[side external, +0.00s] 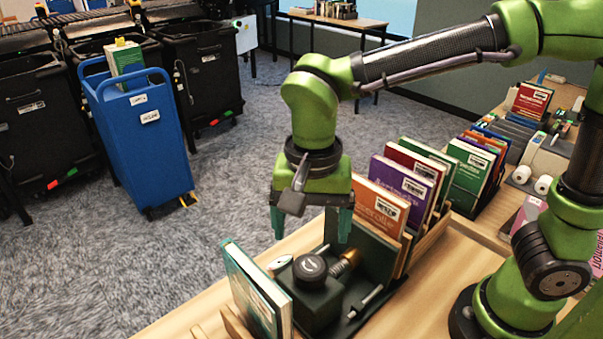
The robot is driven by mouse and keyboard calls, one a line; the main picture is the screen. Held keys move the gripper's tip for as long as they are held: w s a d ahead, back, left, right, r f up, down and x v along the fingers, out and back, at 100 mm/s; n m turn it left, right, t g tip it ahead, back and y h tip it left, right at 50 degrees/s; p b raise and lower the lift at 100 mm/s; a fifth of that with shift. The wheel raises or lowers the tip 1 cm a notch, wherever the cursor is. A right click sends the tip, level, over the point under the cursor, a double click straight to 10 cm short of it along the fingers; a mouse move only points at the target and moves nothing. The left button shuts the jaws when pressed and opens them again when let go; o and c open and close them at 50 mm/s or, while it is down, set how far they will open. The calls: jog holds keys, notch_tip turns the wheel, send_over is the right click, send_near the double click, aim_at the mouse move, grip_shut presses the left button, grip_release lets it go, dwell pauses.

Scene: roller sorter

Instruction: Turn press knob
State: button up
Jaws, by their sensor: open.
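The press knob, a dark round knob (310,268), sits on top of a dark green block-shaped press (316,302) on the wooden bench. My gripper (312,228) points down above and slightly behind the knob. Its two teal fingers are apart, with nothing visible between them. The fingertips appear above the knob and not touching it, though the exact gap is hard to tell from this one view.
A green book (256,295) stands left of the press. Several upright books (405,180) stand in a wooden rack close behind and right. A brass-coloured part (345,263) and a small tool (366,301) lie beside the press. A blue cart (145,140) stands on the carpet.

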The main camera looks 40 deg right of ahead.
notch_tip(320, 180, up, 8)
jog(key=shift+r, duration=0.2)
dwell(0.3)
jog(key=s+d+f+n+t, duration=0.1)
jog(key=d+t, duration=0.1)
jog(key=d, duration=0.4)
jog(key=s+d+f+n+t+y, duration=0.1)
jog(key=d+f+n+t, duration=0.1)
jog(key=d, duration=0.4)
jog(key=s+d+f+n+t+y, duration=0.1)
jog(key=s+d+n+t, duration=0.1)
jog(key=d, duration=0.3)
jog(key=shift+d+f+t, duration=0.25)
jog(key=shift+d+t, duration=0.15)
jog(key=shift+t, duration=0.2)
dwell(0.3)
